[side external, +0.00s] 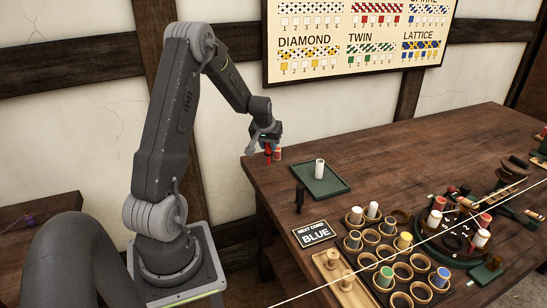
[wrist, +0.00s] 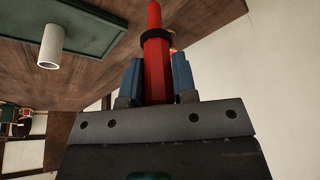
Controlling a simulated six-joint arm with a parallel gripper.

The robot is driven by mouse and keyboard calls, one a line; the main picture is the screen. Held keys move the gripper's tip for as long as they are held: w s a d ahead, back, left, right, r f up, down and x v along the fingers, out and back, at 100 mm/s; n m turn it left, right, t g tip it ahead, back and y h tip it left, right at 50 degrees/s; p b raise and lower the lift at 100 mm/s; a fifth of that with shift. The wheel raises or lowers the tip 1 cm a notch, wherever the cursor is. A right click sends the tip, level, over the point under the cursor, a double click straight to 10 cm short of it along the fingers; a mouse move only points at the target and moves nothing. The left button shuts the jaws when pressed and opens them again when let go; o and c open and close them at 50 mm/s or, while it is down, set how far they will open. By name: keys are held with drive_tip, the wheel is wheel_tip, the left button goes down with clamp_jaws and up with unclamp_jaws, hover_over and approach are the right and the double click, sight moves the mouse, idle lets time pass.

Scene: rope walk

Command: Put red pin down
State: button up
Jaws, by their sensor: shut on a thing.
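My gripper (side external: 266,141) is at the far left corner of the table, pointing down. It is shut on the red pin (side external: 268,152). In the wrist view the red pin (wrist: 155,62) stands between the two blue fingertips (wrist: 158,80), with a black collar near its narrower end. I cannot tell whether its lower end touches the table. A red and white bobbin (side external: 278,154) is close beside the pin on the right; in the wrist view it is mostly hidden behind the pin.
A green tray (side external: 335,188) with a white cylinder (side external: 320,168) lies to the right. A dark upright peg (side external: 299,198) stands in front of it, near the "BLUE" sign (side external: 314,233). Round cups (side external: 403,270) with several bobbins fill the front. The table behind the tray is clear.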

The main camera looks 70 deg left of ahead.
drive_tip(key=shift+w+d+f, duration=0.1)
drive_tip(key=shift+w+f, duration=0.15)
drive_tip(key=shift+f, duration=0.55)
drive_tip(key=shift+w+d+f, duration=0.1)
drive_tip(key=shift+w+f, duration=0.15)
drive_tip(key=shift+f, duration=0.6)
drive_tip(key=shift+w+d+f, duration=0.1)
drive_tip(key=shift+w+f, duration=0.15)
drive_tip(key=shift+f, duration=0.55)
drive_tip(key=shift+f, duration=0.2)
drive_tip(key=o, duration=0.9)
drive_tip(key=shift+r, duration=0.1)
